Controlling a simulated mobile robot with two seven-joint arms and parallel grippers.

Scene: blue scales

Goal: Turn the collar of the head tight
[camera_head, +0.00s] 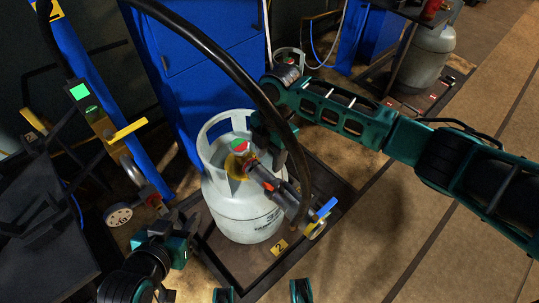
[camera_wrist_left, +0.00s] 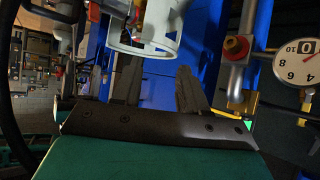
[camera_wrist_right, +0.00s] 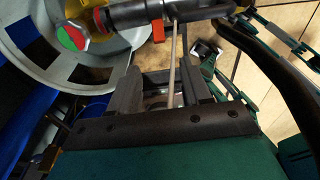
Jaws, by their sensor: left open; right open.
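The filling head (camera_head: 275,187), a grey tube with red parts and a blue lever, is joined to the brass valve on the white gas cylinder (camera_head: 250,220). A red ring (camera_wrist_right: 101,20) shows at its valve end in the right wrist view; I cannot tell how tight the collar is. The valve's red and green knob (camera_wrist_right: 75,36) is beside it. My right gripper (camera_wrist_right: 160,80) is open just beside the head, its fingers apart with a thin pale rod (camera_wrist_right: 172,62) showing between them. My left gripper (camera_wrist_left: 157,85) is open and empty, low to the left of the cylinder.
A thick black hose (camera_head: 225,62) arches over the cylinder to the head. The cylinder stands on a dark framed platform (camera_head: 325,190) marked 2. A blue post (camera_head: 90,85) with a dial (camera_head: 118,214) stands at left, a blue cabinet (camera_head: 205,55) behind.

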